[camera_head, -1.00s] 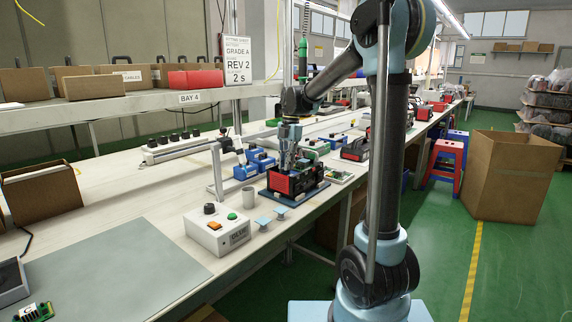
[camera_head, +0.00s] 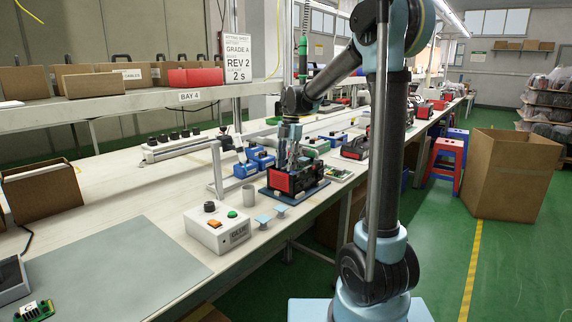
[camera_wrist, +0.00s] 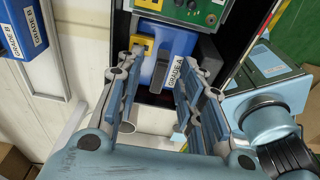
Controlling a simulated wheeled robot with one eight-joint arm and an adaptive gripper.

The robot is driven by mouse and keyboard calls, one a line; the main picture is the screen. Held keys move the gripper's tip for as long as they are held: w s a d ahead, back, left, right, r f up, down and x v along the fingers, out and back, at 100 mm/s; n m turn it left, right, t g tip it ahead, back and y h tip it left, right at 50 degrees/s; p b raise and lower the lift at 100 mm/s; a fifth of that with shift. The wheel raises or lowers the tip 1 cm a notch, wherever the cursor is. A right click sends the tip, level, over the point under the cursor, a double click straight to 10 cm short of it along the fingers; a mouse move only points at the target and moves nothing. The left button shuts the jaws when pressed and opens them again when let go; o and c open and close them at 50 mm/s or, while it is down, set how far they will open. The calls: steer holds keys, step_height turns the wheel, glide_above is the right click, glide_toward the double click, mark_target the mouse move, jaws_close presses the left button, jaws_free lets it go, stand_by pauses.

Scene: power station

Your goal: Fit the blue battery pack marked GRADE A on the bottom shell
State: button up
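The bottom shell (camera_head: 279,182), black with a red front, sits on a dark blue plate on the workbench in the head view. My gripper (camera_head: 290,160) is directly over it, pointing down. In the wrist view the blue battery pack with a GRADE A label (camera_wrist: 180,48) sits within the dark shell, beside a green circuit board (camera_wrist: 190,10). My gripper (camera_wrist: 174,68) is open, its fingers spread on either side of the pack. The pack's lower end and how deep it sits are hidden.
Other blue packs (camera_head: 262,160) stand behind the shell; one in the wrist view is labelled GRADE B (camera_wrist: 22,30). A white control box (camera_head: 217,232) and a grey cup (camera_head: 249,194) are nearby.

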step_height(320, 180, up, 12)
steer(key=w+d, duration=0.1)
steer(key=shift+w, duration=0.25)
steer(key=shift+d+f, duration=0.1)
steer(key=shift+f, duration=0.05)
stand_by(0.4)
steer(key=s+d+f+m+t, duration=0.1)
steer(key=s+d+f+m, duration=0.3)
steer(key=s+d+m, duration=0.4)
steer(key=s+d+f+m+t, duration=0.1)
steer(key=s+d+f+m, duration=0.2)
steer(key=s+d+m, duration=0.45)
steer(key=s+d+f+m, duration=0.2)
steer(key=s+f+m, duration=0.4)
steer(key=s+f, duration=0.2)
steer(key=s+d+f+m+t+h, duration=0.1)
steer(key=s+d+f+m, duration=0.1)
steer(key=s+f+m, duration=0.4)
steer(key=s+f, duration=0.3)
steer(key=shift+s+d+m+t, duration=0.25)
steer(key=shift+s+m+t, duration=0.05)
steer(key=shift+s+m, duration=0.05)
steer(key=shift+f, duration=0.1)
